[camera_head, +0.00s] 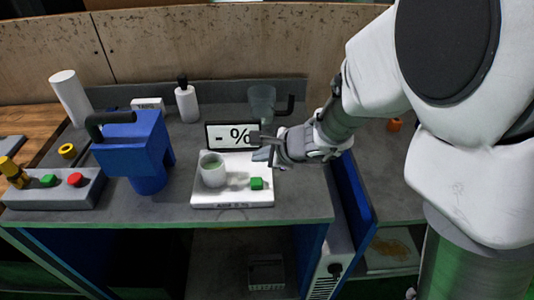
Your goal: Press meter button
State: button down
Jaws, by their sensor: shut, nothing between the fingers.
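The meter (232,198) is a white flat unit on the grey bench, with a black-framed display (231,135) at its back reading "- %". A green button (257,183) sits on the meter's front right. A white cup with greenish contents (213,170) stands on the meter's left part. My gripper (262,149) is shut and empty. It shows above and behind the green button, in front of the display's right side, and appears apart from the button.
A blue machine (135,150) with a black handle stands left of the meter. A control box (55,190) with green and red buttons is at far left. A white bottle (187,103) and a clear jug (262,102) stand behind. The bench front right of the meter is clear.

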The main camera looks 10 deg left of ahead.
aim_at(261, 183)
notch_tip(261, 183, down, 6)
jog(key=b, duration=0.4)
jog(key=shift+r+b, duration=0.1)
jog(key=shift+b, duration=0.2)
dwell(1.6)
jog(key=shift+f+b, duration=0.45)
jog(key=shift+b, duration=0.2)
jog(key=shift+f+b, duration=0.55)
jog(key=shift+b, duration=0.1)
dwell(0.6)
jog(key=shift+r, duration=0.1)
jog(key=shift+r+p, duration=0.75)
jog(key=shift+r, duration=0.15)
jog(key=shift+r, duration=0.15)
notch_tip(261, 183, up, 5)
jog(key=p, duration=0.4)
